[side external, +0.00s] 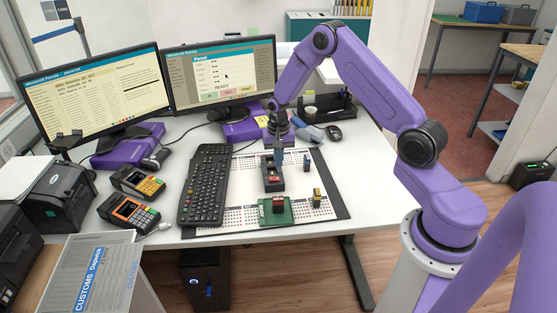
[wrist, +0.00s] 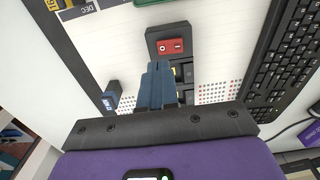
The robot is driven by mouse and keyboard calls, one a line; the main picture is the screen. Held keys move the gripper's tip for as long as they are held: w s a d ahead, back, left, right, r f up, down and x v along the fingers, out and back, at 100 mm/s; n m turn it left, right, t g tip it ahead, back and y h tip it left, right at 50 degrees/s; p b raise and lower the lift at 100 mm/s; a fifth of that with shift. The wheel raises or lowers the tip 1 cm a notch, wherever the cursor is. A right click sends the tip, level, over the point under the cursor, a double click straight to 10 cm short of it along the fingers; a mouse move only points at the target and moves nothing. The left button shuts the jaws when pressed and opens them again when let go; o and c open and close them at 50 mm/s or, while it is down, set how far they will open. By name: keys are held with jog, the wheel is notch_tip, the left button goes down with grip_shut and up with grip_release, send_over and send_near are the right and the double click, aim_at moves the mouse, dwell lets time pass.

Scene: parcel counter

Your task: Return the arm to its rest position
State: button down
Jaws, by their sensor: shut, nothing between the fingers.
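My purple arm reaches over the white desk from the right. My gripper (side external: 278,151) points down, just above a black switch box (side external: 272,185) with a red rocker. In the wrist view the blue-grey fingers (wrist: 159,68) are together, with nothing held. There the red rocker (wrist: 172,46) shows beyond the fingertips, and the fingers hide part of the box. Whether the fingertips touch the box is not clear.
The keyboard (side external: 205,187) lies left of the box. A green board (side external: 275,217), a small yellow block (side external: 316,198) and a small blue block (wrist: 111,98) stand around it. Two monitors (side external: 222,76) stand behind. Card terminals (side external: 128,212) are at left.

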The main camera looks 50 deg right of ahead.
jog(key=shift+s+r, duration=0.1)
jog(key=shift+r, duration=1.35)
dwell(1.1)
jog(key=s+a+r+n, duration=0.5)
jog(key=s+a+r, duration=0.1)
jog(key=a, duration=0.3)
jog(key=s+a+r+n, duration=0.4)
jog(key=s+a+r, duration=0.2)
jog(key=a+r, duration=0.15)
jog(key=s+a+r+n, duration=0.1)
jog(key=s+r+n, duration=0.1)
jog(key=s+n, duration=0.4)
jog(key=s+r+n, duration=0.3)
jog(key=s+n, duration=0.3)
jog(key=s, duration=1.1)
jog(key=shift+a+r, duration=0.2)
jog(key=shift+a, duration=0.15)
